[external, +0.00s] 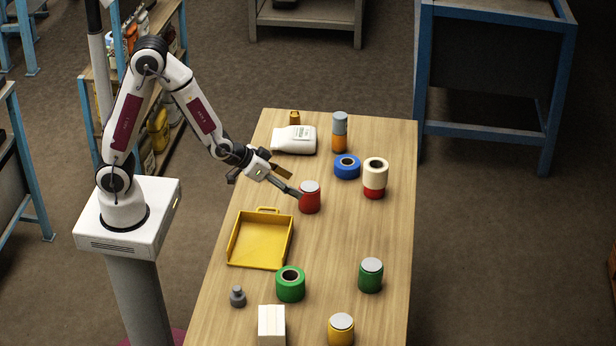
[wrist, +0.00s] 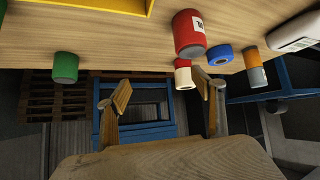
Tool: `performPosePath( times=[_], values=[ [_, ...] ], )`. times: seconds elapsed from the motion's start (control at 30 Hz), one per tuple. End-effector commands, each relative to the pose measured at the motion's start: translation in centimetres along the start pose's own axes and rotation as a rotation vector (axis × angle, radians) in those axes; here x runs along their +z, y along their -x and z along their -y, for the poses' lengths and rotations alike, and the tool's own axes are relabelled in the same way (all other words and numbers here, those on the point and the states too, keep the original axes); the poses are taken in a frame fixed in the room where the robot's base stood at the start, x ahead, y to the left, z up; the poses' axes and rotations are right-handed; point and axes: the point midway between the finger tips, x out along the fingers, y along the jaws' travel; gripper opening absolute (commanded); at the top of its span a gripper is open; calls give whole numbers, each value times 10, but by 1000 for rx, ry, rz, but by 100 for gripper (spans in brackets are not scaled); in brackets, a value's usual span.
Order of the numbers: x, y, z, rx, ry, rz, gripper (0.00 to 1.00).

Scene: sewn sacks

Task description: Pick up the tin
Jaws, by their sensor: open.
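A red tin (external: 309,199) with a grey lid stands upright on the wooden table, right of the yellow tray. My gripper (external: 297,192) is at its left side in the external view; I cannot tell whether they touch. In the wrist view, which is upside down, the red tin (wrist: 188,36) shows a white label and lies above and right of the gap between my fingers (wrist: 162,84). The fingers are spread apart with nothing between them. A green tin (external: 370,275) and a yellow tin (external: 341,329) stand nearer the front.
Behind the red tin are a blue roll (external: 347,167), a white roll on a red base (external: 375,177), a grey-and-orange stack (external: 340,132) and a white sack (external: 294,139). The yellow tray (external: 261,240), a green roll (external: 290,284), a grey weight (external: 237,296) and a white box (external: 271,325) are in front.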

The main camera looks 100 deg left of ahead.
Motion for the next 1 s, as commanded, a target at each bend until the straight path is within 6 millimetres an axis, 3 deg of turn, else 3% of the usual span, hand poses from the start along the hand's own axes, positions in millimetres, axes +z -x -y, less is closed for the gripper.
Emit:
performPosePath(
  times=[0.2,0.4,1.0],
  values=[
    [12,-33,30,-78,20,-40,68],
    [18,-50,48,-128,26,-73,68],
    [20,-56,55,-144,28,-84,68]
  ],
)
